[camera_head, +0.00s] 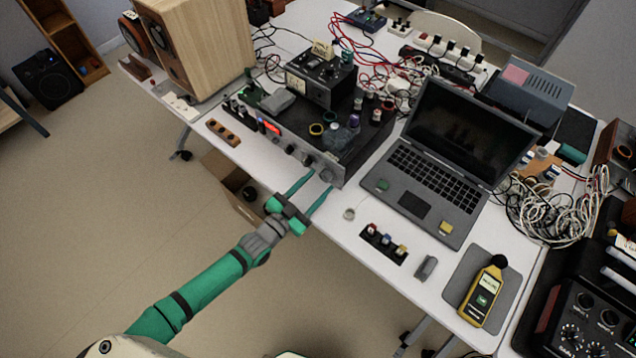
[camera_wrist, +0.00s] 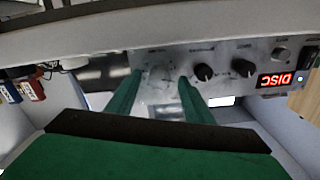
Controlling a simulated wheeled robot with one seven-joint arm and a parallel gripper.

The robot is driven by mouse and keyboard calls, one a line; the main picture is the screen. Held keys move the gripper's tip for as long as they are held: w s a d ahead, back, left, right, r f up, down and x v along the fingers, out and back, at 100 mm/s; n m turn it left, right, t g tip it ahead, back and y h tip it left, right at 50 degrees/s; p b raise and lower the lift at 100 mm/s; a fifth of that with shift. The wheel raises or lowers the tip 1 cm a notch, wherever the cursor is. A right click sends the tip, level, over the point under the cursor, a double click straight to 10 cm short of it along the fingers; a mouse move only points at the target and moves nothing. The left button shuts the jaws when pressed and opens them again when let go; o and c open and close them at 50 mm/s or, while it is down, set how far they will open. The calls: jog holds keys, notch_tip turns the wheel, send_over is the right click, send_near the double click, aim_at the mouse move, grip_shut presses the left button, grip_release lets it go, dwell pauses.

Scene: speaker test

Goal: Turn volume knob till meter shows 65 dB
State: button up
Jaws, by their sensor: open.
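The amplifier (camera_head: 347,164) with a silver front panel (camera_wrist: 228,53) stands at the table's front edge. A large silver knob (camera_head: 326,175), apparently the volume knob, is at the panel's right end in the head view. It shows faintly in the wrist view (camera_wrist: 160,74), between my fingertips. My gripper (camera_head: 321,181) has green fingers and is open, one finger on each side of that knob. Whether the fingers touch it cannot be told. The yellow sound meter (camera_head: 482,300) lies on a grey mat at the right; its reading is too small to read.
Two black knobs (camera_wrist: 204,72) and a red lit DISC display (camera_wrist: 275,79) sit beside the silver knob. A laptop (camera_head: 440,170) stands right of the amplifier. A small rack of coloured plugs (camera_head: 384,243) lies near the table edge. An open cardboard box (camera_head: 222,177) is below.

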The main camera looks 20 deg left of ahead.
jog(key=shift+w+d, duration=0.2)
jog(key=shift+w, duration=0.2)
jog(key=c, duration=1)
jog(key=shift+a, duration=0.1)
jog(key=shift+c, duration=0.2)
jog(key=shift+m, duration=0.6)
jog(key=o, duration=1)
